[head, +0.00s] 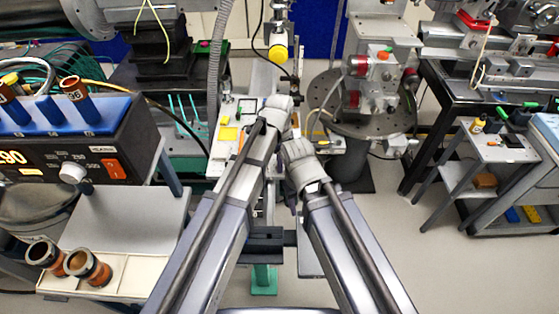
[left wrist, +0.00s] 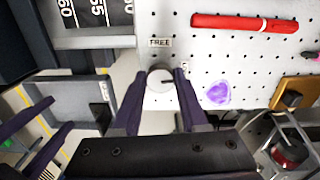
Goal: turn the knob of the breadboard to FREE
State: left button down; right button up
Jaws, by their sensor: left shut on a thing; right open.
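The breadboard (left wrist: 225,50) is a pale plate with rows of holes in the left wrist view. A FREE label (left wrist: 160,42) sits on it just above a round, whitish knob (left wrist: 158,82). Another small label (left wrist: 185,66) right of the knob is mostly hidden by a finger. My left gripper (left wrist: 161,75) is shut on the knob, one dark purple finger on each side. I cannot tell which way the knob points. In the head view my left wrist (head: 276,108) hides the knob. My right gripper (left wrist: 42,130) is open and empty, apart from the knob.
A red marker (left wrist: 242,22) and a purple patch (left wrist: 205,93) lie on the breadboard. A tan block with a black knob (left wrist: 290,100) is at its right edge. In the head view a blue-topped console (head: 80,140) stands left and a round stage (head: 365,105) right. Open floor lies right.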

pick_arm(q)
jog(key=n, duration=0.4)
jog(key=shift+s, duration=0.1)
jog(key=n, duration=0.4)
jog(key=shift+n, duration=0.4)
jog(key=n, duration=0.4)
jog(key=shift+d, duration=0.1)
jog(key=shift+n, duration=2)
jog(key=shift+c, duration=2.2)
grip_release()
